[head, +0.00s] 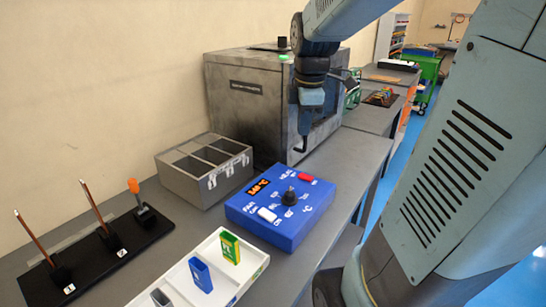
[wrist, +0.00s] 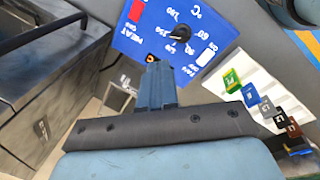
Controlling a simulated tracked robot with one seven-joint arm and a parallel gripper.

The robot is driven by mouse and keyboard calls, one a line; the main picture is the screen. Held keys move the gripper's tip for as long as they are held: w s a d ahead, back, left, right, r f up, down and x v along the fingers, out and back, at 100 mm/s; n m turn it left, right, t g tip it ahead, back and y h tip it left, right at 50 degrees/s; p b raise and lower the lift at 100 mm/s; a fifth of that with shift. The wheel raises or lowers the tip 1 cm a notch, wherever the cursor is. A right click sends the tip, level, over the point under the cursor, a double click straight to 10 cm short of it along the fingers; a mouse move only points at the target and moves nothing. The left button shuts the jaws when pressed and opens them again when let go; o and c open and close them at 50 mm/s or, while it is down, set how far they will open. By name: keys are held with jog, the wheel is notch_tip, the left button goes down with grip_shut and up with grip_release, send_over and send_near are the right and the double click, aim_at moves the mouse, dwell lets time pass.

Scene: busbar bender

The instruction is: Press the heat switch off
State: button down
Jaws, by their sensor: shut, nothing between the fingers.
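The blue control box (head: 272,222) stands on the grey bench; it also fills the upper middle of the wrist view (wrist: 160,42). The red heat switch (head: 306,177) is at its far right corner, and shows at the top of the wrist view (wrist: 137,10). I cannot tell which way it is rocked. A black knob (head: 290,196), a white fan switch (head: 267,214) and an orange-lit display (head: 258,187) share the panel. My gripper (head: 302,148) is shut and empty, pointing down beyond the box, apart from the switch. Its narrow fingers (wrist: 154,70) show in the wrist view.
A large grey oven-like machine (head: 240,100) stands close behind my gripper. A grey divided metal bin (head: 205,170) is left of the box. A white tray (head: 175,280) with coloured blocks lies in front. A black rack with upright rods (head: 110,245) is at left.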

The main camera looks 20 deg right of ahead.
aim_at(309, 178)
jog(key=w+d+f+n+g, duration=0.2)
jog(key=w+d+f+n, duration=0.3)
jog(key=w+d+n, duration=0.2)
jog(key=shift+f+n, duration=0.2)
jog(key=shift+n, duration=1.2)
notch_tip(309, 178, down, 14)
jog(key=shift+a+f, duration=0.1)
jog(key=shift+a, duration=0.05)
jog(key=shift+s, duration=0.15)
dwell(0.3)
